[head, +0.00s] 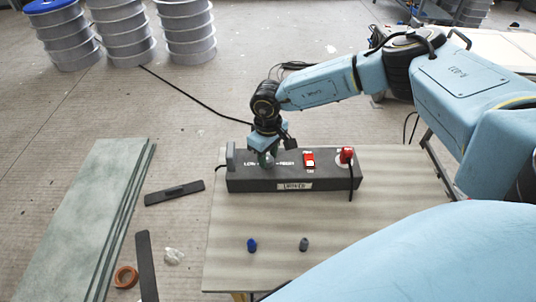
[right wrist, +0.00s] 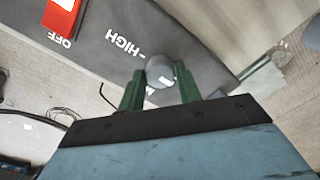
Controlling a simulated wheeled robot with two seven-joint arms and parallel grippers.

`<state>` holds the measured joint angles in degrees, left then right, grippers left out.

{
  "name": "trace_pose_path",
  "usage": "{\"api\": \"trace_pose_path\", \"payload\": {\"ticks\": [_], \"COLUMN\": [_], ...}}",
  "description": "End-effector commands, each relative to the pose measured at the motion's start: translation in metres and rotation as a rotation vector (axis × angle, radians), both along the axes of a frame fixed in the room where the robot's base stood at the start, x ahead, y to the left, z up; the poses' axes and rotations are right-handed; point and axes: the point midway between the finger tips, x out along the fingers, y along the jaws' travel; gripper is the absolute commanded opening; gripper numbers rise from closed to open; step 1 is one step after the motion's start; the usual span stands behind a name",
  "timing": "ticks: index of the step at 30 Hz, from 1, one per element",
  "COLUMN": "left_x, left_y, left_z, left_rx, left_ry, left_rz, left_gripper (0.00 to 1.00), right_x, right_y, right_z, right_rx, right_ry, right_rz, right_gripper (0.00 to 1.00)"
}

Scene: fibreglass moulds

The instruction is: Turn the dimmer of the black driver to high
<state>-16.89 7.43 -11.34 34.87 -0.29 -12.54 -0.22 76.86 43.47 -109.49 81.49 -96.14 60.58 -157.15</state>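The black driver (head: 325,178) is a long dark box on the table, with LOW lettered to the left and HIGH to the right of my gripper in the head view. My right gripper (head: 266,160) reaches down onto its top. In the right wrist view, the green fingers of this gripper (right wrist: 160,88) stand on both sides of the round grey dimmer knob (right wrist: 159,70) and appear to touch it. A small pale mark shows on the knob. The word HIGH is printed beside it. My left gripper is not in view.
A red switch (head: 309,160) marked OFF and a red plug (head: 347,155) with a black cable are on the driver. Green-grey panels (head: 85,210) lie left.

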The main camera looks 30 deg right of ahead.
Motion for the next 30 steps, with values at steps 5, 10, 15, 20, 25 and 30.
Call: {"api": "trace_pose_path", "payload": {"ticks": [5, 10, 15, 20, 25, 30], "left_x": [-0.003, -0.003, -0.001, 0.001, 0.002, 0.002], "left_y": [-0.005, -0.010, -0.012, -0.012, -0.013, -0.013], "left_z": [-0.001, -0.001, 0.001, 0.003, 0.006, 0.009], "left_rx": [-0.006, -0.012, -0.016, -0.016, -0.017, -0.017], "left_ry": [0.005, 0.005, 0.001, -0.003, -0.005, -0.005], "left_rz": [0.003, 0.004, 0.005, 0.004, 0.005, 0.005], "left_gripper": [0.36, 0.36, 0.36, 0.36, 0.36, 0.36], "right_x": [0.000, 0.000, 0.000, 0.000, 0.000, 0.001], "right_y": [0.000, 0.000, 0.000, 0.000, 0.000, 0.000], "right_z": [0.000, 0.000, 0.001, 0.001, 0.001, 0.001], "right_rx": [0.000, 0.000, 0.000, 0.000, 0.001, 0.001], "right_ry": [0.000, 0.000, -0.001, 0.000, -0.001, -0.002], "right_rz": [0.000, -0.008, -0.051, -0.139, -0.280, -0.441], "right_gripper": [0.10, 0.09, 0.09, 0.09, 0.09, 0.09]}}
